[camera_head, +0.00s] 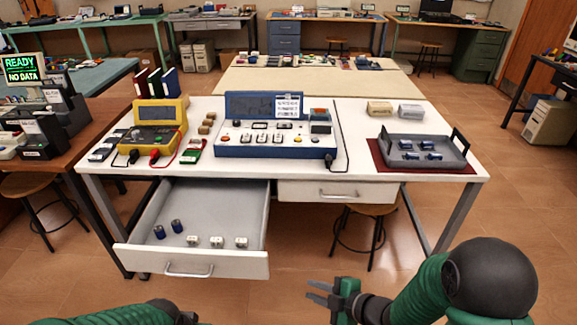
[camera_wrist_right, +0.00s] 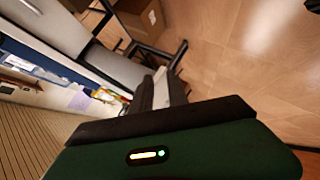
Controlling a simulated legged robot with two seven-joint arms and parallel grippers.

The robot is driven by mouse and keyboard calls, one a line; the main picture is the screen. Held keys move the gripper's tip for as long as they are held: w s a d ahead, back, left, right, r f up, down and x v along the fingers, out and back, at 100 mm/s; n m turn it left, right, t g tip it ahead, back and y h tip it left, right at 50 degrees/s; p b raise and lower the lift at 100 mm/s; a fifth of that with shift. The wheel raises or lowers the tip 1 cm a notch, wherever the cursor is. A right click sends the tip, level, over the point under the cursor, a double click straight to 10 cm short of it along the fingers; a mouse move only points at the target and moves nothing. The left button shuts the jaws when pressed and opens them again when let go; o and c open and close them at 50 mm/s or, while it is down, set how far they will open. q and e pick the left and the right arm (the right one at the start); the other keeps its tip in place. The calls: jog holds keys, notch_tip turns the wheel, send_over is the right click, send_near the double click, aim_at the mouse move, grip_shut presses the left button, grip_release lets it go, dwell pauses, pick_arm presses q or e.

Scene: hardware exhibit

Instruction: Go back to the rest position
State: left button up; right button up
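My right gripper (camera_head: 318,292) is in front of the white workbench (camera_head: 360,145), below the tabletop and apart from it. In the right wrist view the fingers (camera_wrist_right: 160,92) point away over the floor, near the bench's underside. My left arm (camera_head: 120,315) shows only as a green forearm and dark wrist at the bottom left edge. The left gripper itself is out of the picture.
A drawer (camera_head: 218,262) stands open at the bench's left, holding blue cylinders and white blocks. A closed drawer (camera_head: 340,192) is right of it. A grey tray (camera_head: 425,158) with blue cylinders, a blue console (camera_head: 275,140) and a yellow meter (camera_head: 158,125) stand on top. A stool (camera_head: 372,210) is beneath.

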jog(key=s+d+r+m+h, duration=0.2)
jog(key=d+m+h, duration=0.5)
jog(key=d+m, duration=0.35)
jog(key=s+d+r+m+g+h, duration=0.15)
jog(key=s+m+g, duration=0.35)
jog(key=s+m, duration=0.65)
notch_tip(320, 180, up, 17)
jog(key=s+n+p, duration=0.1)
jog(key=n+p, duration=0.1)
jog(key=p, duration=1.5)
jog(key=shift+s+d, duration=0.25)
jog(key=shift+d, duration=0.1)
